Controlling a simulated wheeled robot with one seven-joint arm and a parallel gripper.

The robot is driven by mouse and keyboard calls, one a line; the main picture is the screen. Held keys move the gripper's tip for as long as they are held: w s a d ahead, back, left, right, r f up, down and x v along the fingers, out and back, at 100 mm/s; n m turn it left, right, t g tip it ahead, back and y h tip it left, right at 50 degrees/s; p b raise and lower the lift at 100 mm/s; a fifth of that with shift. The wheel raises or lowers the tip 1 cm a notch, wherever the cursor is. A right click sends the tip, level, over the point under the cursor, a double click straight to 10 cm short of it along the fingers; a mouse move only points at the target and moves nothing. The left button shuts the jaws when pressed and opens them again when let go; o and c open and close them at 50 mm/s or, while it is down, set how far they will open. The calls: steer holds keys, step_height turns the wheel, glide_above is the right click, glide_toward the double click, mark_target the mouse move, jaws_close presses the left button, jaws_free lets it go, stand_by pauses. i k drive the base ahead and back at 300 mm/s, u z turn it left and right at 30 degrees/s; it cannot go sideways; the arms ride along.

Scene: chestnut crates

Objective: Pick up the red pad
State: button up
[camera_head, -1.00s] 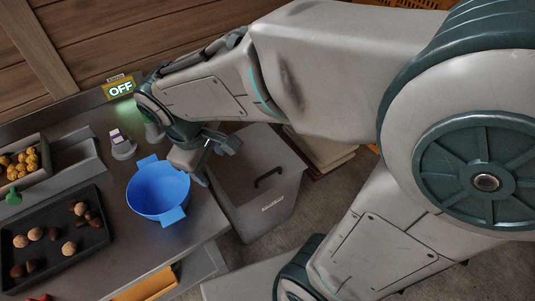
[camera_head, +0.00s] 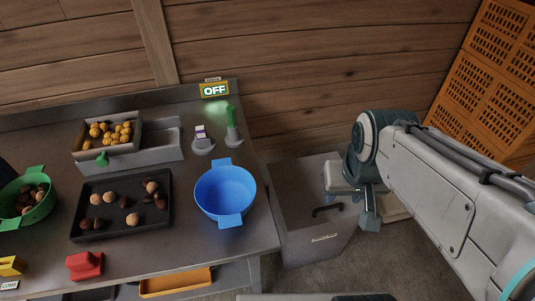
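The red pad (camera_head: 85,265) sits at the front edge of the metal table, left of centre, below the black tray. It is a small red block with a raised part. My gripper (camera_head: 357,200) hangs at the right, beyond the table's right edge, over the grey bin area and well away from the red pad. It appears to hold nothing, but its fingers are too small and partly turned to tell their opening.
A black tray (camera_head: 76,232) with brown and tan balls lies behind the pad. A blue pot (camera_head: 225,190), a green pot (camera_head: 40,212) and a yellow block (camera_head: 12,266) stand on the table (camera_head: 190,240). A lidded grey bin (camera_head: 320,235) stands right of the table.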

mark_target(82, 265)
steer(key=u, duration=3.6)
steer(key=i, duration=1.1)
